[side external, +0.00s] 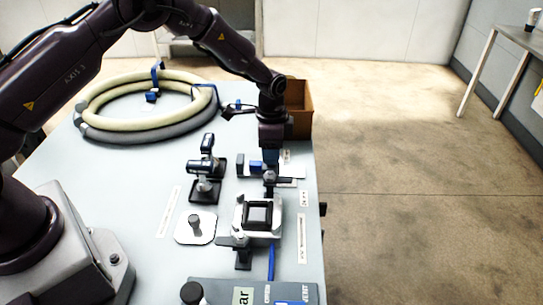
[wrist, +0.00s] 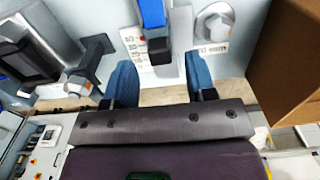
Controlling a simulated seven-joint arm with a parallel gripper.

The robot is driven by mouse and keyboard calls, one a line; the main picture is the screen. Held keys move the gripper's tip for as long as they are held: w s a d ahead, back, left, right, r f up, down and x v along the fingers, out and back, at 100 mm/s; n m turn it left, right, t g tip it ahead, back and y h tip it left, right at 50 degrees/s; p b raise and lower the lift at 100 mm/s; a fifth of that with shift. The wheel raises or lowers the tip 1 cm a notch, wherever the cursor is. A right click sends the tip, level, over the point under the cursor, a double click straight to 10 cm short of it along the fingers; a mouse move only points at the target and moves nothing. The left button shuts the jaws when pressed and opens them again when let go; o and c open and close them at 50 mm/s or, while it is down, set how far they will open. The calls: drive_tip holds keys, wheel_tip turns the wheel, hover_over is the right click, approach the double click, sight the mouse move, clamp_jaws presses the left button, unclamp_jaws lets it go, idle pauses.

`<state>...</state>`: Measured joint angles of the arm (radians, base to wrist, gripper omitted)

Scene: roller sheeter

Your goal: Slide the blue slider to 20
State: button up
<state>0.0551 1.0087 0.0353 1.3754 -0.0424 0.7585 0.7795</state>
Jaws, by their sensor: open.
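The blue slider (side external: 256,166) sits on a short rail beside a dark end block, near the table's right side. In the wrist view the blue slider (wrist: 152,14) is at the top centre, with a dark part below it and a white printed scale (wrist: 134,42) beside it. The scale's numbers are too small to read surely. My gripper (side external: 271,157) is just right of the slider in the side view, pointing down. In the wrist view my gripper (wrist: 160,78) is open, its blue fingertips apart with nothing clearly held between them.
A silver and black device (side external: 257,216) stands in front of my gripper. A black clamp-like tool (side external: 204,165) and a knob on a white plate (side external: 195,228) are left of it. A cardboard box (side external: 298,108) and coiled hoses (side external: 140,105) lie behind.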

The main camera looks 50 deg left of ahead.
drive_tip(key=shift+f, duration=1.4)
clamp_jaws()
drive_tip(key=shift+w+d, duration=0.9)
drive_tip(key=shift+w, duration=0.05)
unclamp_jaws()
drive_tip(key=shift+r, duration=0.15)
